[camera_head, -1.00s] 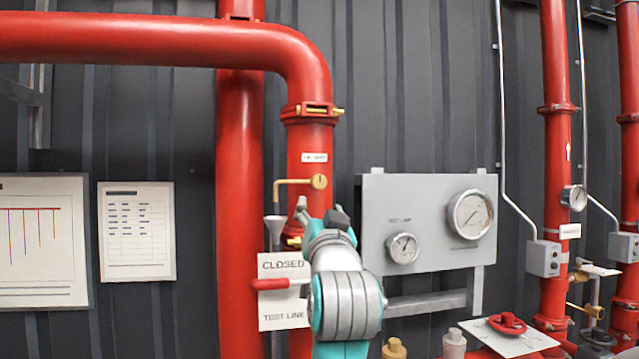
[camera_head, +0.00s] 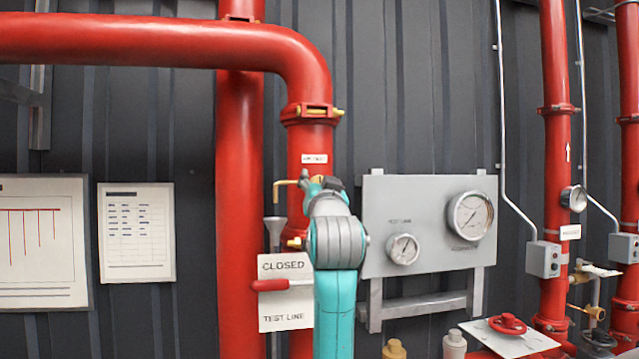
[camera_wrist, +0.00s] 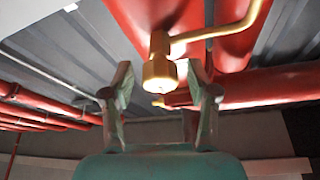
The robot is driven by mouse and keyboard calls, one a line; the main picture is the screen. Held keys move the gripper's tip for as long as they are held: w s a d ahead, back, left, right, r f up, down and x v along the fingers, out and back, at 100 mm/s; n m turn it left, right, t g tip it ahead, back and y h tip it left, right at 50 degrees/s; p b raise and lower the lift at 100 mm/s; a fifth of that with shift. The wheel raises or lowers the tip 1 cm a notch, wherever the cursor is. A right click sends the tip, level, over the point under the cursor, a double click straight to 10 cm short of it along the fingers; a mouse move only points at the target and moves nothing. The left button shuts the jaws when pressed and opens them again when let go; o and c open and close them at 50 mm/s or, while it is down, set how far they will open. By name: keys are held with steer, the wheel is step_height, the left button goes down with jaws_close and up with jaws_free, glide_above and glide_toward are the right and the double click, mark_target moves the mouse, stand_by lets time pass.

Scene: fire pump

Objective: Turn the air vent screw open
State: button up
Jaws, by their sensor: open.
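The air vent is a brass fitting on the red vertical pipe, below a small white label (camera_head: 314,159). Its bent brass tube (camera_head: 285,182) sticks out to the left, while its round screw end is mostly hidden behind my gripper (camera_head: 320,181). In the wrist view the brass screw (camera_wrist: 160,70) shows as a stubby cylinder with the tube leading off to the right. My gripper (camera_wrist: 163,82) is open, with one finger on each side of the screw. Gaps show between the fingers and the screw. I cannot tell the depth exactly.
A grey gauge panel (camera_head: 380,230) stands just right of my arm. Below the vent are a red-handled lever (camera_head: 270,285) and a "CLOSED / TEST LINE" sign (camera_head: 285,315). A grey funnel (camera_head: 275,225) sits under the tube. The red pipe (camera_head: 308,135) is close behind.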

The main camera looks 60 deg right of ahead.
steer(key=shift+d, duration=0.1)
jaws_close()
